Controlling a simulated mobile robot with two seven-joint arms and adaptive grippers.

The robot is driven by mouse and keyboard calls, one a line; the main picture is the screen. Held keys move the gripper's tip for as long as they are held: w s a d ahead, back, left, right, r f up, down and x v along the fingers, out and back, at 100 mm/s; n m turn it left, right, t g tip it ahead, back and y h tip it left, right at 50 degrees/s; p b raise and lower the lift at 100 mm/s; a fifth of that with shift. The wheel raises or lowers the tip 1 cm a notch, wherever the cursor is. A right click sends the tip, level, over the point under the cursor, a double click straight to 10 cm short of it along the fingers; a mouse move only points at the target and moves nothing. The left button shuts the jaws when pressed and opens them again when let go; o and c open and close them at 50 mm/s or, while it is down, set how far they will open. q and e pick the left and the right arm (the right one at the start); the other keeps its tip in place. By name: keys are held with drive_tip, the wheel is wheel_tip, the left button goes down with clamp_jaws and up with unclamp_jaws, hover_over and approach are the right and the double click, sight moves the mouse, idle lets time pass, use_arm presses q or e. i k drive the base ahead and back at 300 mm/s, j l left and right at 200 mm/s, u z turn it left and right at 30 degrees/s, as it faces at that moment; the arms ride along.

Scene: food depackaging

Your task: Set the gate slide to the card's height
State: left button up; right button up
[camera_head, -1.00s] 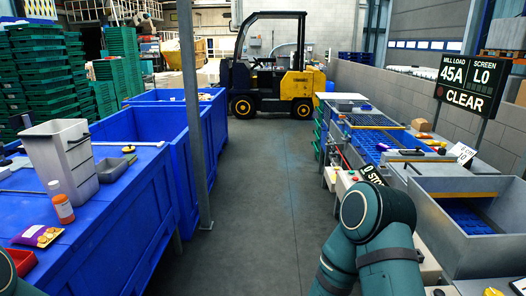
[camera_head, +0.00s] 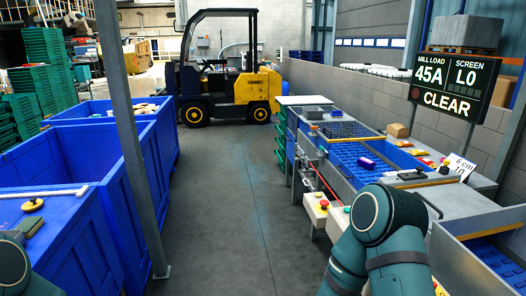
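A white card (camera_head: 461,167) with black print stands at the right end of the sorting line and reads "6 cm" on its top line, with a partly legible lower line. Beside it, a dark handle-like bar (camera_head: 411,174) lies across the line; I cannot tell for sure whether it is the gate slide. My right arm's teal links cover the line in front of it. My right gripper is hidden or out of view. Only a teal link of my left arm shows at the left edge, and its gripper is not in view.
The sign (camera_head: 454,84) reads 45A, L0 and CLEAR. Blue bins (camera_head: 85,222) and a grey post (camera_head: 131,150) stand left. A control box (camera_head: 318,207) with red and yellow buttons fronts the line. A forklift (camera_head: 226,80) is at the back. The middle aisle floor is clear.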

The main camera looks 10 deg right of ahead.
sight(419, 174)
drive_tip(key=i+z, duration=0.1)
drive_tip(key=i, duration=1.4)
drive_tip(key=i+z, duration=0.1)
drive_tip(key=i, duration=1.4)
drive_tip(key=i+z, duration=0.15)
drive_tip(key=z, duration=0.25)
drive_tip(key=i+j+z, duration=0.1)
drive_tip(key=z, duration=0.3)
drive_tip(key=i+j+z, duration=0.15)
drive_tip(key=z, duration=2)
drive_tip(key=i+j, duration=0.05)
drive_tip(key=j, duration=0.05)
